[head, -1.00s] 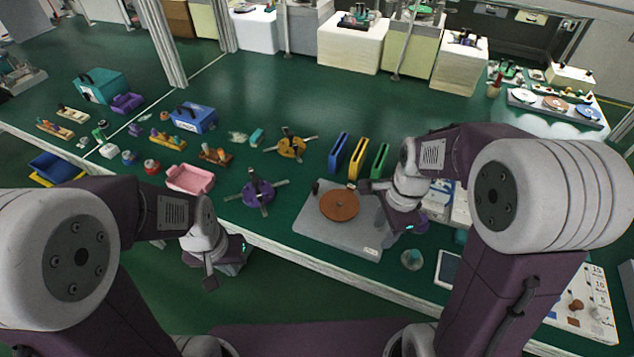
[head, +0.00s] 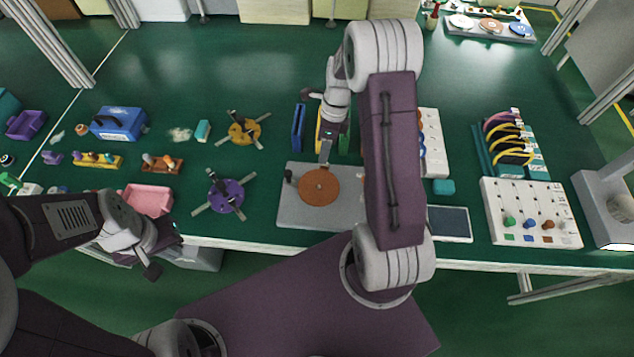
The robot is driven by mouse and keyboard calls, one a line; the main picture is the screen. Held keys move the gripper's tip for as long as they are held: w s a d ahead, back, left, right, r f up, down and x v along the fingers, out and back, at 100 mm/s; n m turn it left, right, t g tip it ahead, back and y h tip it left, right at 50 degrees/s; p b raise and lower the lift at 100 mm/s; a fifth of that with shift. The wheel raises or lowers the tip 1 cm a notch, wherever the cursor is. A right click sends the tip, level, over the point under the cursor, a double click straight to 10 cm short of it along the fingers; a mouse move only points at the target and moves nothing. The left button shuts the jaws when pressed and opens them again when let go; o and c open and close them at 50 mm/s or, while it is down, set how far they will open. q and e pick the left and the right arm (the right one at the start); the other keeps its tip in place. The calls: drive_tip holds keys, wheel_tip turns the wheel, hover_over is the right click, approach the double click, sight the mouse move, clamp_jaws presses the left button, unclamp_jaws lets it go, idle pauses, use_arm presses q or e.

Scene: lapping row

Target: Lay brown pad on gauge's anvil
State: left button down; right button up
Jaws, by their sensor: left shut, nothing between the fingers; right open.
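A brown disc (head: 319,186), which looks like the brown pad, lies flat on a grey plate (head: 290,213) with a short dark post at its left. My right gripper (head: 325,150) is open, its fingertips at the far edge of the disc in the picture; I cannot tell if they touch it. A smaller brown disc (head: 491,26) lies on a far tray. A pale stand with a round part (head: 618,207) at the right edge may be the gauge; its anvil is not clear. My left gripper (head: 152,270) is shut and empty, in front of the table edge.
Purple (head: 226,193) and yellow (head: 244,129) armed pieces lie left of the plate, near a pink tray (head: 147,200). A blue upright holder (head: 298,127) stands behind the plate. A white panel with knobs (head: 530,212) is at the right. My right arm hides the plate's right side.

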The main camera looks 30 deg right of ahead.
sight(320, 183)
drive_tip(key=f, duration=0.2)
drive_tip(key=s+f, duration=0.1)
drive_tip(key=f, duration=0.1)
drive_tip(key=shift+f, duration=0.1)
drive_tip(key=shift+w+a+f, duration=0.15)
drive_tip(key=shift+w+f, duration=0.15)
drive_tip(key=shift+f, duration=0.15)
drive_tip(key=shift+s+r, duration=0.1)
clamp_jaws()
